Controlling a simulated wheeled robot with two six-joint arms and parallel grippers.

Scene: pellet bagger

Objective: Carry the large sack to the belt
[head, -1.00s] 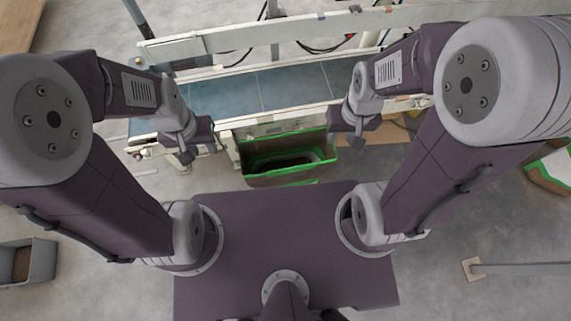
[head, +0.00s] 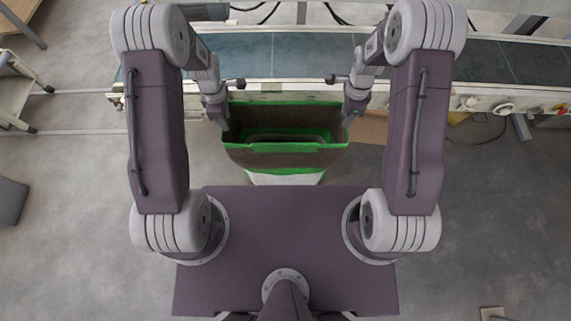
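The large sack (head: 285,156) is brown with a green rim. It stands upright with its mouth open in front of the belt, in the middle of the head view. The belt (head: 310,55) is a blue-grey strip running left to right behind it. My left gripper (head: 227,108) is at the left side of the sack, by its rim. My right gripper (head: 347,108) is at the right side, by its rim. The fingertips are small and partly hidden against the sack, so I cannot tell whether either is shut on it.
The belt's front frame carries a control panel with knobs (head: 503,107) at the right. A brown board (head: 370,128) lies right of the sack. A pale shape (head: 285,178) shows below the sack. A cart or rack (head: 20,90) stands far left.

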